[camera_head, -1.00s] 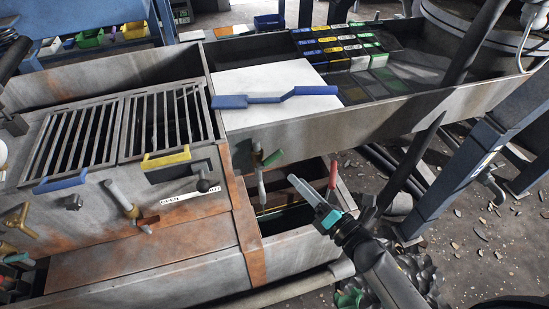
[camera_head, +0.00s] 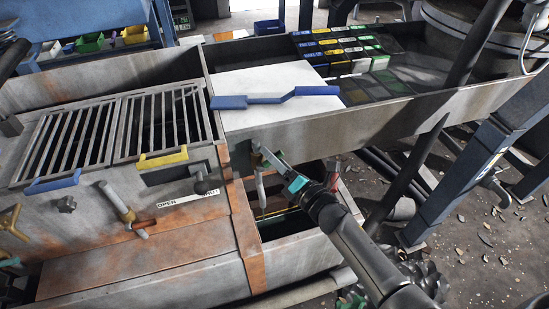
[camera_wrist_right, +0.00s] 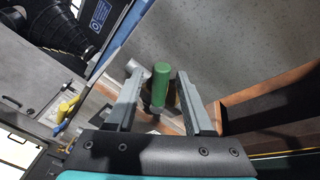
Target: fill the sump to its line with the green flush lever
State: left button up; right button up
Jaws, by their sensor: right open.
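The green flush lever (camera_wrist_right: 163,85) shows in the right wrist view, its upright grip between my two fingers. In the head view my right gripper (camera_head: 270,158) covers it, below the grey trough. The gripper (camera_wrist_right: 163,105) is open, with a finger on each side of the green grip and visible gaps; whether either touches is unclear. The sump (camera_head: 300,233) is the open box under the lever. A yellow line (camera_head: 276,212) runs along its inside; its water level cannot be made out.
Yellow (camera_head: 162,158) and blue (camera_head: 53,182) handles edge the two grates. A blue paddle (camera_head: 272,98) lies on the white board. A blue post (camera_head: 460,180) stands to the right.

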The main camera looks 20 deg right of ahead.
jog(key=shift+c, duration=0.2)
grip_shut()
dwell(1.1)
